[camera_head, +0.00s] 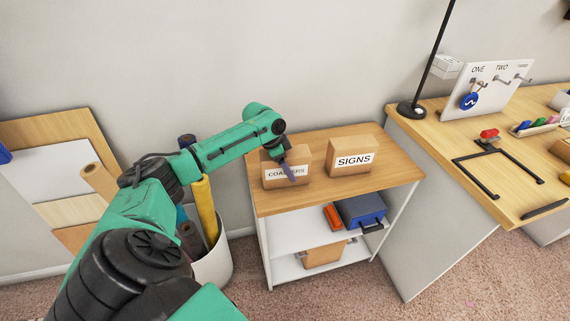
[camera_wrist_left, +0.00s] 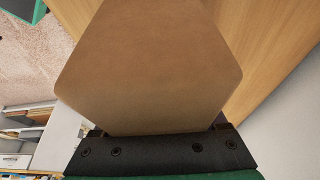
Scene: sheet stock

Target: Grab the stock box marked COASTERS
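The stock box marked COASTERS (camera_head: 272,180) is a brown carton with a white label, standing on the wooden top of a white shelf unit. My left gripper (camera_head: 288,170) is at this box from above, with one finger slanting down across its front and over part of the label. The other finger is hidden. In the left wrist view a brown box face (camera_wrist_left: 150,65) fills the middle, close against the black gripper base and between its two sides. Whether the fingers press on the box cannot be told. My right gripper is not in view.
A similar box marked SIGNS (camera_head: 352,157) stands just right on the same top (camera_head: 340,195). A blue case (camera_head: 361,211) and an orange item are on the shelf below. Rolls in a white bin (camera_head: 213,262) stand left; a wooden desk (camera_head: 430,125) with a lamp is right.

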